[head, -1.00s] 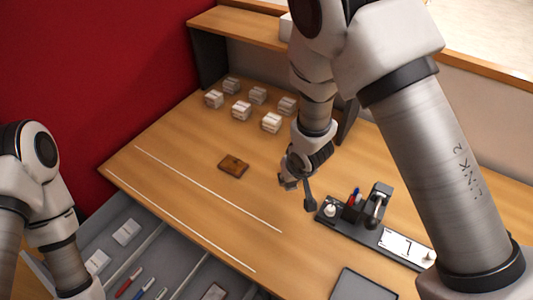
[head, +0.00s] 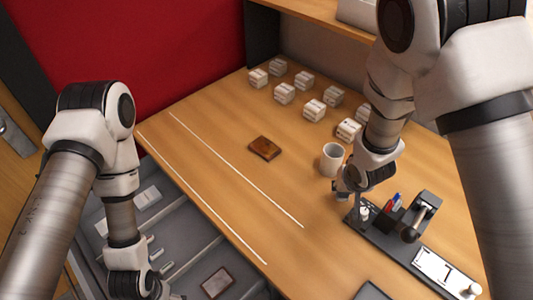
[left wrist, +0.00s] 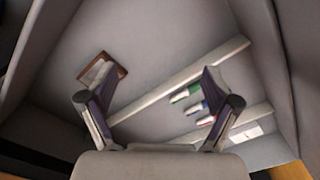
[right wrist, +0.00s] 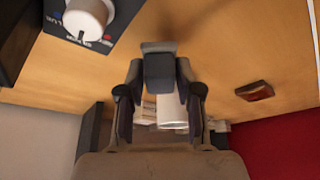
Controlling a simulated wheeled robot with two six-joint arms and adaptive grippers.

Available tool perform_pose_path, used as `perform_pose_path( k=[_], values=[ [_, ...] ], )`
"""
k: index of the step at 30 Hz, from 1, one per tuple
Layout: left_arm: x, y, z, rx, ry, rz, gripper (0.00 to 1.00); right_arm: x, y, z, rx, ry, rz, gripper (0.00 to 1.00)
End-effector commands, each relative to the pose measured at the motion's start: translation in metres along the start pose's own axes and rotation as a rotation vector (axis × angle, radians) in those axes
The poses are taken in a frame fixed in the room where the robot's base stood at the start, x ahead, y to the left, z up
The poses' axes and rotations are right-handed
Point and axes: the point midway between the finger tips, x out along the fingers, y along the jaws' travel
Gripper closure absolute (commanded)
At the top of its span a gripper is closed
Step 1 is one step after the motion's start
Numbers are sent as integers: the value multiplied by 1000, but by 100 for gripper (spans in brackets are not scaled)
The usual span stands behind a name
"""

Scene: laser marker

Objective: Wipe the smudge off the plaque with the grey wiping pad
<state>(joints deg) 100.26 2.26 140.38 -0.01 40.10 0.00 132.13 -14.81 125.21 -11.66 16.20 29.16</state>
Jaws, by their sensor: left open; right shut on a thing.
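The plaque (head: 265,148) is a small brown wooden block lying flat on the desk, with a darker patch on top. It also shows in the right wrist view (right wrist: 254,91). My right gripper (right wrist: 158,80) is shut on a grey block (right wrist: 158,66), which looks like the wiping pad, held apart from the plaque. In the head view this gripper (head: 346,188) is right of the plaque, beside the marker station, and the pad cannot be made out. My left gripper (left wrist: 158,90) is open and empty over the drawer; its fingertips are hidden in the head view.
A white mug (head: 332,160) stands near my right gripper. The dark marker station (head: 435,262) is at the right. Several white boxes (head: 313,110) stand at the back. The open drawer (head: 190,240) holds pens (left wrist: 196,108) and a brown-framed item (left wrist: 102,70). Desk around the plaque is clear.

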Motion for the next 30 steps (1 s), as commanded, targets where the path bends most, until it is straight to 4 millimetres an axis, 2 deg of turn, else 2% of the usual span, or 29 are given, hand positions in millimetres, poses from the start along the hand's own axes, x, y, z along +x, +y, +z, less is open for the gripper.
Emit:
perform_pose_path(
  k=[1,3,12,23,24,26,30],
  values=[
    [-2,0,0,0,1,0,11,-10,0,-1,-3,2,1,93],
    [-2,0,0,0,1,0,11,-18,0,-7,-13,4,-6,93],
    [-2,0,0,-1,0,0,11,-42,0,-29,-71,2,-29,93],
    [-2,0,0,-1,0,0,11,-48,0,-36,-69,0,-28,93],
    [-2,0,0,-1,0,0,18,-48,0,-36,-69,0,-28,93],
    [-2,0,0,-1,0,0,39,-48,0,-35,-69,-1,-28,93],
    [-2,0,0,-1,0,0,89,-43,0,-29,-69,-3,-28,93]
  ],
)
